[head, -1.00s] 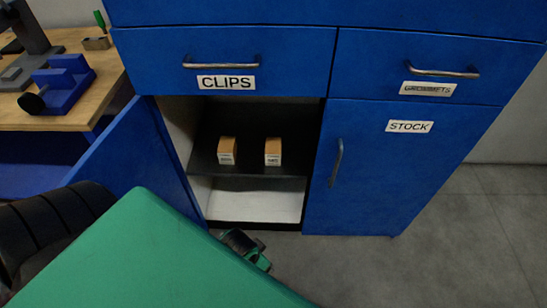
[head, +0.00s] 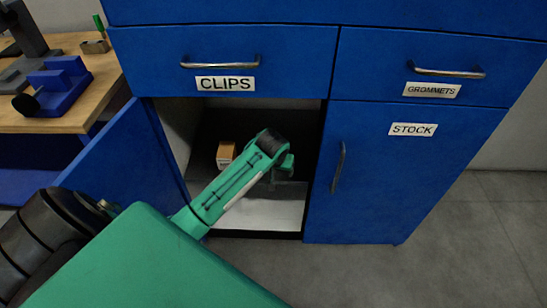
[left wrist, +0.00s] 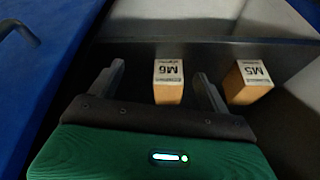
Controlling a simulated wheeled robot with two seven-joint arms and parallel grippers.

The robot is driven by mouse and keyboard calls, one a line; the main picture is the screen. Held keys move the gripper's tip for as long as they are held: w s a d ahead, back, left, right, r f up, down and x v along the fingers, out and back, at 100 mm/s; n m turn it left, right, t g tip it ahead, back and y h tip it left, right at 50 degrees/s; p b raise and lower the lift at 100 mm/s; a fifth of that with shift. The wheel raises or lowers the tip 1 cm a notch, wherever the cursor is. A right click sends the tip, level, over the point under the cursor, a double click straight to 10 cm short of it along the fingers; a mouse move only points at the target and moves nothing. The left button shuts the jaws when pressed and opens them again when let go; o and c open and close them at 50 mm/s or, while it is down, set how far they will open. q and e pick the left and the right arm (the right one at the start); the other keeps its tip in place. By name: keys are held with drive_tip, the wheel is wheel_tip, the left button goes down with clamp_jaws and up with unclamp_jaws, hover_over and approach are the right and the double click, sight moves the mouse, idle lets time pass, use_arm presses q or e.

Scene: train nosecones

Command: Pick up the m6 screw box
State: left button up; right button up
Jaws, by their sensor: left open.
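The M6 screw box (left wrist: 168,84) is a small wooden-brown box with a white label, upside down in the left wrist view. It lies ahead of my open left gripper (left wrist: 158,70), between the lines of its two fingers. I cannot tell whether its near end is between the fingertips; no contact shows. In the head view my left gripper (head: 283,163) reaches into the open cabinet and hides the M6 box. The M5 box (left wrist: 249,82) stands beside it, outside the fingers; it also shows in the head view (head: 226,154). My right gripper is not in view.
The boxes stand on a dark shelf inside the blue cabinet. Its open door (head: 120,155) is at the left, the shut STOCK door (head: 400,180) at the right. The CLIPS drawer (head: 290,55) is above the opening. A workbench (head: 60,115) stands at the far left.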

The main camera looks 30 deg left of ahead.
use_arm(q)
drive_tip(key=w+a+r, duration=0.1)
drive_tip(key=w+a, duration=0.1)
drive_tip(key=w+a+r+n, duration=0.1)
drive_tip(key=w, duration=0.1)
drive_tip(key=w+a+r+n, duration=0.1)
drive_tip(key=w+a+r, duration=0.1)
drive_tip(key=w, duration=0.1)
drive_tip(key=shift+w+a+y, duration=0.1)
drive_tip(key=shift+a+y, duration=0.2)
drive_tip(key=shift+a, duration=0.05)
drive_tip(key=b+x, duration=0.2)
drive_tip(key=x, duration=0.7)
drive_tip(key=b+x, duration=0.1)
drive_tip(key=x, duration=0.2)
drive_tip(key=shift+w+f, duration=0.1)
drive_tip(key=shift+f, duration=0.25)
drive_tip(key=shift+w+a+f, duration=0.15)
drive_tip(key=shift+f, duration=0.2)
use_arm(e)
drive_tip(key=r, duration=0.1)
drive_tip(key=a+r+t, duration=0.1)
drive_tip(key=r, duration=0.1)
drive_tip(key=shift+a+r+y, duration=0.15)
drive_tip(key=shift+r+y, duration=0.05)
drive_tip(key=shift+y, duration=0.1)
use_arm(q)
drive_tip(key=c, duration=1.3)
drive_tip(key=shift+c, duration=0.3)
